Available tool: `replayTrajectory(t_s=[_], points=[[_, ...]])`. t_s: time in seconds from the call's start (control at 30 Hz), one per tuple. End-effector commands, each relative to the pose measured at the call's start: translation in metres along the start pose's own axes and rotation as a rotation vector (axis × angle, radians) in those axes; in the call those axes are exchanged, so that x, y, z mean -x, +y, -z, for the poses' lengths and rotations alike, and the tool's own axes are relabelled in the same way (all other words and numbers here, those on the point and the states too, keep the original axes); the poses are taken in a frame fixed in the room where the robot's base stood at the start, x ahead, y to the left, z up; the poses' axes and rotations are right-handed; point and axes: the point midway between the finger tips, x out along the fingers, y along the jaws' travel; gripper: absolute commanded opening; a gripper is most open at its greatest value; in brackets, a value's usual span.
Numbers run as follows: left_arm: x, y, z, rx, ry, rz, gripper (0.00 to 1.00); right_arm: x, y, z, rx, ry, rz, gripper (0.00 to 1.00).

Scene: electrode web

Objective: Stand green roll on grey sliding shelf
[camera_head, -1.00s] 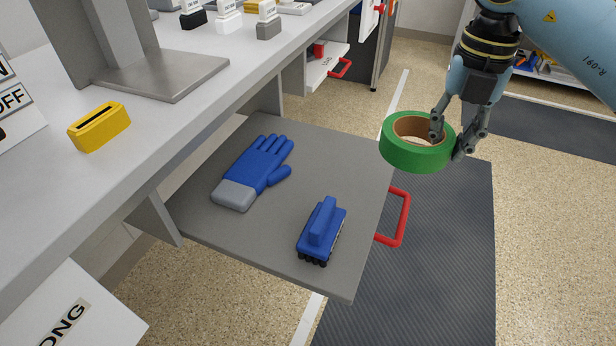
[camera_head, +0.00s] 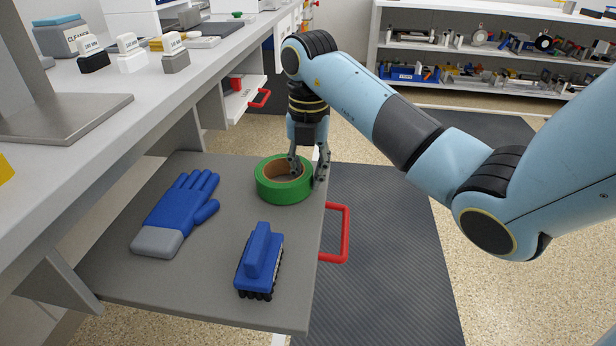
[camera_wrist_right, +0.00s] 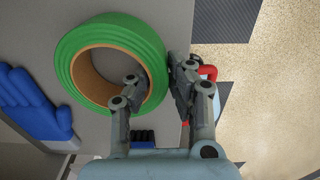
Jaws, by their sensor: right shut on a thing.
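The green roll (camera_head: 283,190) is a ring of green tape with a brown core, upright on its flat side over the far right corner of the grey sliding shelf (camera_head: 215,255). My right gripper (camera_head: 308,176) is shut on the roll's right wall, one finger inside the core and one outside. The wrist view shows the same grip (camera_wrist_right: 155,92) on the roll (camera_wrist_right: 80,45). The roll looks at or just above the shelf surface; I cannot tell whether it touches. My left gripper is not in view.
A blue and grey glove (camera_head: 177,215) lies on the shelf's left part. A blue brush (camera_head: 260,262) lies near the front right. The shelf's red handle (camera_head: 345,235) sticks out to the right. The white bench (camera_head: 110,120) runs along the left.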

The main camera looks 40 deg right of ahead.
Motion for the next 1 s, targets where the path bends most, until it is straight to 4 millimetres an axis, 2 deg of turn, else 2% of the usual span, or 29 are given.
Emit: replayTrajectory(t_s=[0.03,0.37,0.4,0.53,0.83,1.0], points=[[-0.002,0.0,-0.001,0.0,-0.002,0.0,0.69,-0.005,0.0,0.0,0.0,0.0,0.0,0.0],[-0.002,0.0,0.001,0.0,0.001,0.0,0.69,-0.007,0.0,0.0,0.001,-0.001,-0.002,0.0],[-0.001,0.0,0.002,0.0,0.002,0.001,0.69,-0.006,0.0,0.0,0.001,-0.001,-0.002,0.22],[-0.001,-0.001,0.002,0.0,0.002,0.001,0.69,-0.006,0.0,0.0,0.001,-0.001,-0.002,0.39],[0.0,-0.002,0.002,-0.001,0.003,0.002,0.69,-0.004,0.0,0.0,0.001,-0.001,-0.002,0.4],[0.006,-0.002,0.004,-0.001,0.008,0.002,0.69,0.018,0.001,-0.001,0.002,-0.004,-0.005,0.4]])
